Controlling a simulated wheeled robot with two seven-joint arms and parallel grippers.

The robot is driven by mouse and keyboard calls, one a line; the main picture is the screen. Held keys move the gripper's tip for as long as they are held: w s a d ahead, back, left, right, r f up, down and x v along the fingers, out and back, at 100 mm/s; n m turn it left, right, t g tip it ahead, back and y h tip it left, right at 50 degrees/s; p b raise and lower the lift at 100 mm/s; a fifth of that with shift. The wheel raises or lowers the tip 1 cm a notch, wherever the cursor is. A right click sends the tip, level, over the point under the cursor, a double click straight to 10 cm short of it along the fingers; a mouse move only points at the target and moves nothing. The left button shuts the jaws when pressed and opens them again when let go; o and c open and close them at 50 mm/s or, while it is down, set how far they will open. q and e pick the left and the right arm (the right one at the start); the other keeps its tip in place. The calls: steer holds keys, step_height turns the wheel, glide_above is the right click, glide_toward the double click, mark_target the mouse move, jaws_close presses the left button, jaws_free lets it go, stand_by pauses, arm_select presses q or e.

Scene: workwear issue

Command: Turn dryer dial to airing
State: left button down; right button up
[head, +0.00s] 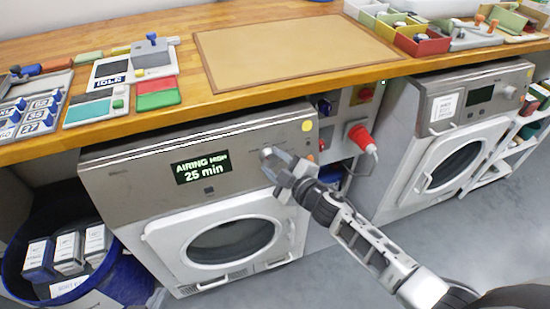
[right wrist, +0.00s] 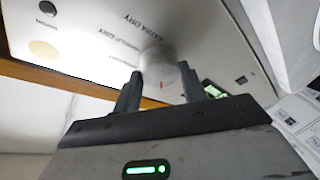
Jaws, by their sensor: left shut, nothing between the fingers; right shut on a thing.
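The dryer (head: 130,180) on the left, under the counter, has a lit display (head: 203,168) reading "AIRING HIGH 25 min". Its dial (head: 266,152) is a round pale knob on the panel, right of the display. My right gripper (head: 273,165) is at the dial, shut on it. In the right wrist view the dial (right wrist: 158,62) sits between the two fingers (right wrist: 160,88), with a small red mark showing on it. Panel print around the dial appears upside down there, including "EXTRA DRY". My left gripper is not in view.
A second machine (head: 450,140) stands at the right. A red plug (head: 360,136) sticks out between the machines. A blue bin (head: 120,270) with boxes stands at lower left. The wooden counter (head: 190,110) overhangs the panel and holds trays and a tan mat (head: 290,50).

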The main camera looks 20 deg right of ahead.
steer(key=shift+n+g+p, duration=0.3)
steer(key=shift+n, duration=0.3)
steer(key=o, duration=1)
steer(key=shift+c, duration=0.2)
steer(key=v, duration=1.6)
steer(key=shift+f, duration=0.1)
steer(key=s+a+f+m+g+h, duration=0.2)
steer(key=s+a+f+m+g, duration=0.2)
steer(key=s+a+m, duration=0.3)
steer(key=s+m, duration=0.2)
steer(key=m, duration=0.3)
steer(key=shift+a+f, duration=0.35)
